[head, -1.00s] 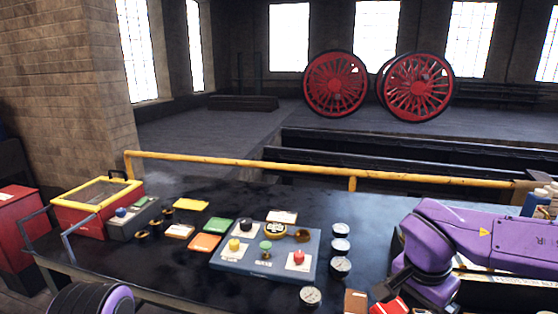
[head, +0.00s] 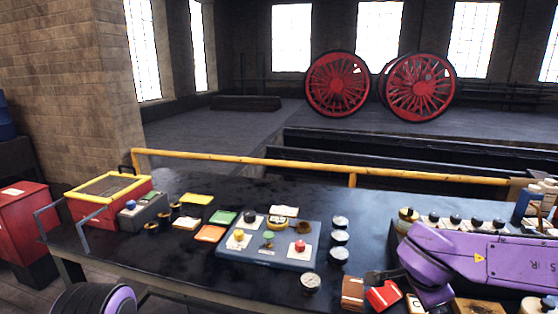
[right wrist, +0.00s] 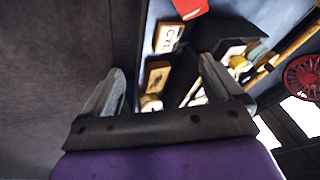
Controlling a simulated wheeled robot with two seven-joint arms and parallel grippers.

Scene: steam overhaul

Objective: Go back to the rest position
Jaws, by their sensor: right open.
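My right arm (head: 490,252) is purple and reaches in from the right over the bench. In the right wrist view my right gripper (right wrist: 165,88) is open, its two grey fingers wide apart with nothing held between them. Beyond the fingers are a red block (right wrist: 190,8) and wooden blocks with labels (right wrist: 168,37). In the head view the red block (head: 384,296) and a brown block (head: 352,292) lie near the bench's front edge. The right gripper cannot be made out clearly there. Only a dark and purple part of my left arm (head: 95,300) shows at bottom left; its gripper is out of view.
The dark bench (head: 180,262) carries a blue-grey panel (head: 285,258) with coloured knobs, several gauges (head: 310,282), coloured cards and a red box with yellow rim (head: 110,200). A yellow rail (head: 300,163) runs behind. Bottles (head: 530,200) stand at right.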

